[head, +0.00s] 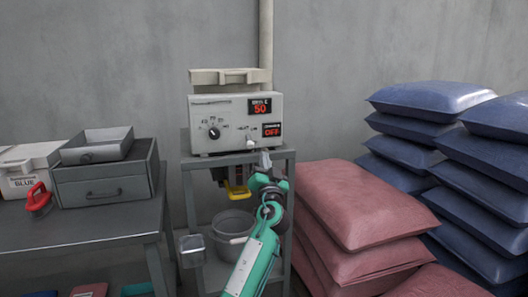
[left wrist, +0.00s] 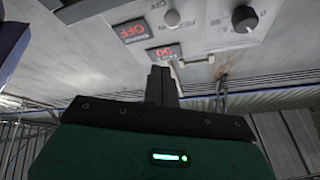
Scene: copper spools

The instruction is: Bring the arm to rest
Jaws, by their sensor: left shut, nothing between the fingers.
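My left gripper (head: 265,158) is shut and empty, in front of the lower edge of the beige control box (head: 205,108). In the left wrist view its closed fingers (left wrist: 160,72) point at the box's front panel (left wrist: 200,30), which appears upside down. The panel has a black dial (head: 214,133), small switches and two red displays, one reading 50 (head: 260,106) and one reading OFF (head: 271,130). I cannot tell whether the fingertips touch the panel. My right gripper is not in view.
The box stands on a grey metal stand (head: 283,190) with a pot (head: 233,222) below. Pink sacks (head: 345,200) and blue sacks (head: 430,100) are stacked at the right. At the left, a table (head: 80,228) holds a grey drawer unit (head: 105,188) and a red-handled clamp-like object (head: 38,200).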

